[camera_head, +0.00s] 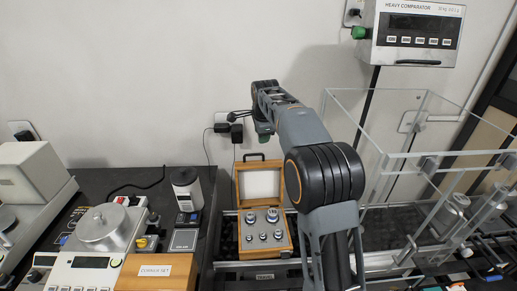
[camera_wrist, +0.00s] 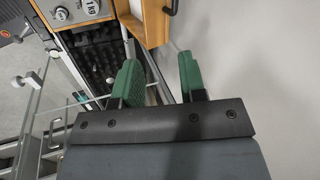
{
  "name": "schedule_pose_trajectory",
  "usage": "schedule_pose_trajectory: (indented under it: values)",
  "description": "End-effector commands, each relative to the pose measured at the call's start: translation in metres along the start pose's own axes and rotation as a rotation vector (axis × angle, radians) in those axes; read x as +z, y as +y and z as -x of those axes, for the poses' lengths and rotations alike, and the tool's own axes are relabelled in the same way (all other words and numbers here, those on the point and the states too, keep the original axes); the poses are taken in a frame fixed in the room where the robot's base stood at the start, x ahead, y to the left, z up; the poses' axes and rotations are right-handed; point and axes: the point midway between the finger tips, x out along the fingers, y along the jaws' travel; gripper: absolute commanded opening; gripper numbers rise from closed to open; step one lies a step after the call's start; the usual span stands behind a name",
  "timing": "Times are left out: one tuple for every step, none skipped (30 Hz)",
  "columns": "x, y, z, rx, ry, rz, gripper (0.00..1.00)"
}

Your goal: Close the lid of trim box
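An open wooden box (camera_head: 289,248) holds several metal weights in its lower half. Its lid (camera_head: 260,182), pale inside with a wooden frame and a dark handle on its top edge, stands raised at the back against the wall side. No readable label on it names it the trim box. In the wrist view the lid's wooden edge (camera_wrist: 152,32) and its handle (camera_wrist: 173,8) show at the top, beyond the fingers. My gripper (camera_wrist: 160,74) has two green fingers apart with nothing between them. In the head view a green fingertip (camera_head: 264,138) shows above and behind the lid.
A closed wooden box labelled corner set (camera_head: 155,272) and a balance (camera_head: 103,228) stand at left. A clear glass-walled case (camera_head: 400,115) stands close on the right of my arm. The wall and its cabled plug (camera_head: 221,128) are just behind the lid.

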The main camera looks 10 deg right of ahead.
Motion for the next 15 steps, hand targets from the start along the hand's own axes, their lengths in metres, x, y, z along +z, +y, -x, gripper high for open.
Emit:
schedule_pose_trajectory:
  values:
    - [-0.001, -0.009, -0.004, 0.0, 0.002, -0.048, 0.38]
    - [-0.001, -0.013, -0.006, 0.0, 0.003, -0.075, 0.38]
    - [-0.001, -0.017, -0.009, -0.002, 0.004, -0.104, 0.38]
    - [-0.001, -0.02, -0.011, -0.003, 0.004, -0.122, 0.38]
    - [-0.001, -0.022, -0.013, -0.003, 0.005, -0.138, 0.38]
    - [-0.001, -0.024, -0.016, -0.003, 0.005, -0.153, 0.38]
    - [-0.001, -0.025, -0.019, -0.003, 0.005, -0.162, 0.38]
    - [-0.001, -0.025, -0.022, -0.003, 0.006, -0.168, 0.38]
    - [-0.001, -0.026, -0.027, -0.002, 0.006, -0.172, 0.38]
    - [-0.001, -0.026, -0.031, -0.002, 0.006, -0.174, 0.38]
    - [-0.001, -0.026, -0.036, -0.002, 0.006, -0.175, 0.38]
    - [-0.001, -0.026, -0.043, -0.002, 0.006, -0.175, 0.38]
    - [-0.001, -0.026, -0.048, -0.002, 0.005, -0.174, 0.38]
    - [-0.001, -0.026, -0.054, -0.001, 0.006, -0.174, 0.38]
    - [-0.001, -0.026, -0.062, -0.002, 0.005, -0.173, 0.38]
